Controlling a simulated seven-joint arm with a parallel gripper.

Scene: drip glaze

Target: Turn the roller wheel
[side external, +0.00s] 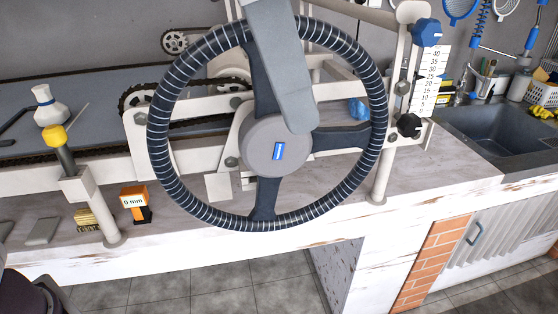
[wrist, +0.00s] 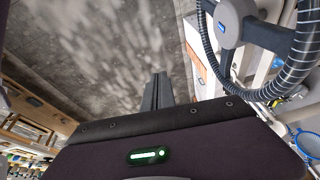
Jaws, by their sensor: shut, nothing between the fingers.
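The roller wheel (side external: 158,150) is large, with a dark rim wound with pale stripes, dark spokes and a grey hub with a blue mark. It stands at the front of the machine in the side view. In the wrist view, part of the wheel (wrist: 293,62) shows at the upper right. My gripper (wrist: 155,78) is shut and empty, with its fingers together at the middle of the wrist view. It is apart from the wheel, to the left of it in that picture. I cannot make out my fingers in the side view.
A flat grey bar (side external: 278,65) passes in front of the wheel's upper part and hub. A pale post with a yellow top (side external: 55,137) and an orange 9 mm block (side external: 134,198) stand left of the wheel. A scale plate (side external: 427,82) and a sink (side external: 500,130) are at right.

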